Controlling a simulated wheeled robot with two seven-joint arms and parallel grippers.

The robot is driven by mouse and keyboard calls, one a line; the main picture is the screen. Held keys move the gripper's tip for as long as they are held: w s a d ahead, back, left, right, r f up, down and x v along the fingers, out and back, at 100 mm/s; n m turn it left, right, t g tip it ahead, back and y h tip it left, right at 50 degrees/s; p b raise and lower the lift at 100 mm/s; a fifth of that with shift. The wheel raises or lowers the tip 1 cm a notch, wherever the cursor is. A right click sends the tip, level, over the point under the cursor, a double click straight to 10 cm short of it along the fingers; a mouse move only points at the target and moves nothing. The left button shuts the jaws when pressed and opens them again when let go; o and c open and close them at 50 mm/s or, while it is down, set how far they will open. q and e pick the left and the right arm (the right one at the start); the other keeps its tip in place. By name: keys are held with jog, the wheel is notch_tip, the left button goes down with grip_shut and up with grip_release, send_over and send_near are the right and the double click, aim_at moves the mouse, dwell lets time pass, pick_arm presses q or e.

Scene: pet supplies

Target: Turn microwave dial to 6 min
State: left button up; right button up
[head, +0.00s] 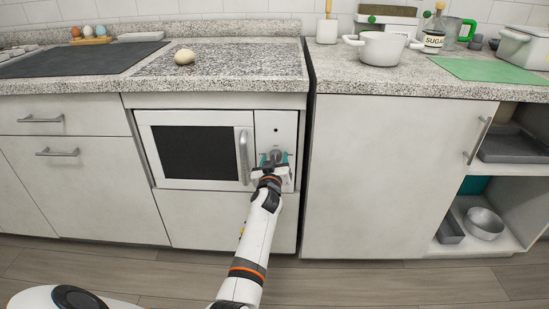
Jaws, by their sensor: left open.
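The white microwave (152,150) is built in below the counter, with a dark door window and a vertical handle (243,157). Its control panel (276,128) is to the right of the handle. The grey round dial (277,155) is low on this panel. My left gripper (275,159) is at the dial, open, with its teal-tipped fingers on either side of it. I cannot tell whether the fingers touch the dial. The gripper hides part of the dial, and its setting and markings are too small to read. My right gripper is not in view.
The microwave door looks closed. On the counter above are a small pale round object (184,57) and a dark mat (80,60). A white pot (381,49) and a green board (487,70) are at the right. Open shelves hold a metal bowl (484,222).

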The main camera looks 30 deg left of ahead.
pick_arm(q)
jog(key=shift+r, duration=0.1)
jog(key=shift+c, duration=0.4)
jog(key=c, duration=0.9)
jog(key=shift+m, duration=0.3)
